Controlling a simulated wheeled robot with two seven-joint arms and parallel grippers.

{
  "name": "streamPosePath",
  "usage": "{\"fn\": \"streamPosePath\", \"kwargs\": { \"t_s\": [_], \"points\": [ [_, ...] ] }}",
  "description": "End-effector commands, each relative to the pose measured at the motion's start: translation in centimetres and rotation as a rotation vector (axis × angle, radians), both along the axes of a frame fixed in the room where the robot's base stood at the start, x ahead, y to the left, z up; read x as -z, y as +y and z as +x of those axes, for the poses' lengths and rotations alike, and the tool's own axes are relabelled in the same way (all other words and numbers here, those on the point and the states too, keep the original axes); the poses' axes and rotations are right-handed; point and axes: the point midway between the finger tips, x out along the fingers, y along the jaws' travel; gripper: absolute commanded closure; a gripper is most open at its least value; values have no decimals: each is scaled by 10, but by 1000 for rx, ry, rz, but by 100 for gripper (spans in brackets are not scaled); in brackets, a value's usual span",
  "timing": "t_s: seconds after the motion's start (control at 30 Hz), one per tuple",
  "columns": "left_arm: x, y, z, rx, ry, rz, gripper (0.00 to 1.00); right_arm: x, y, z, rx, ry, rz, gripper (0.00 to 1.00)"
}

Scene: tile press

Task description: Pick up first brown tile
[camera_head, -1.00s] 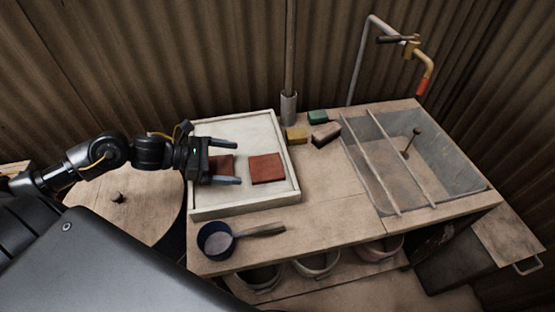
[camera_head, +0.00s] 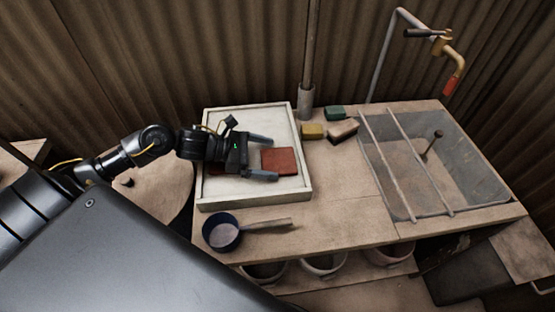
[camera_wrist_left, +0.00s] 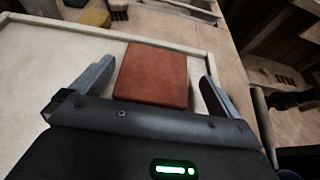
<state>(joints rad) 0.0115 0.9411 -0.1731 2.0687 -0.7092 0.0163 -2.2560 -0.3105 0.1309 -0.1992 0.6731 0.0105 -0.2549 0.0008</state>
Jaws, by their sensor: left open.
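A reddish-brown square tile (camera_head: 281,160) lies flat in the white tray (camera_head: 204,202). It also shows in the left wrist view (camera_wrist_left: 152,76), between the two fingers. A second brown tile (camera_head: 217,170) lies to its left in the tray, mostly hidden under my left gripper. My left gripper (camera_head: 268,158) is open, with its fingers on either side of the right tile's left part. In the left wrist view the fingers (camera_wrist_left: 155,82) show gaps to the tile on both sides. Whether they are level with the tile I cannot tell. My right gripper is not in view.
A dark blue pan (camera_head: 222,234) with a wooden handle lies in front of the tray. A sunken basin (camera_head: 460,170) with rails fills the table's right side.

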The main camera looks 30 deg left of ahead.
Motion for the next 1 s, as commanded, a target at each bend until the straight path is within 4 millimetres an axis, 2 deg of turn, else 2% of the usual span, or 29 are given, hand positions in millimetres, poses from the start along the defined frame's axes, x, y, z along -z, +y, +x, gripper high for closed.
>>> {"fn": "streamPosePath", "kwargs": {
  "t_s": [0.17, 0.33, 0.5, 0.77, 1.0],
  "points": [
    [0, -4, 4, -2, 1, -2, 0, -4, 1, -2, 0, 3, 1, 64],
    [5, -22, 21, -3, 0, -5, 0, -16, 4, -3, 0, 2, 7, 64],
    [15, -35, 30, -4, 0, -1, 0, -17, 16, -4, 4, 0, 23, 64],
    [18, -37, 32, -2, 0, 1, 0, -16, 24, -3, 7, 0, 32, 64],
    [18, -37, 31, -2, 1, 1, 30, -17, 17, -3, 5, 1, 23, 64]
  ]
}}
